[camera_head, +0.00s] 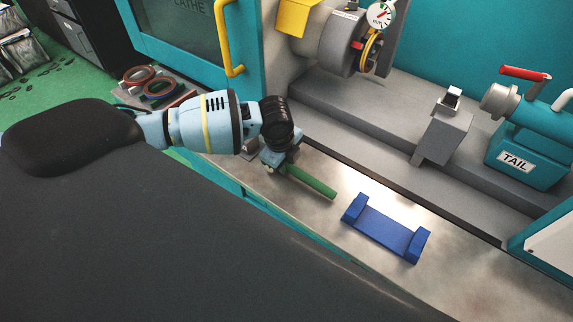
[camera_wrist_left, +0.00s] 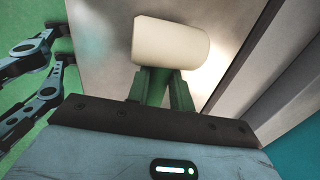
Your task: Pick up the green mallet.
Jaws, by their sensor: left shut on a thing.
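The green mallet (camera_head: 314,184) shows in the head view as a green bar reaching down and right from my left gripper (camera_head: 281,163), over the grey bench top. My left gripper is shut on the mallet near the bar's upper left end. In the left wrist view a pale cylinder (camera_wrist_left: 172,41), which looks like the mallet's head, lies crosswise just beyond dark green parts at the gripper's front. The gripper hides part of the mallet in the head view. I cannot tell whether the mallet touches the bench.
A blue cradle (camera_head: 384,231) with two raised ends stands on the bench, right of the mallet. The lathe bed (camera_head: 390,125) and tailstock (camera_head: 525,150) are behind. Rings and tools (camera_head: 152,88) lie at the left. Bare bench lies between mallet and cradle.

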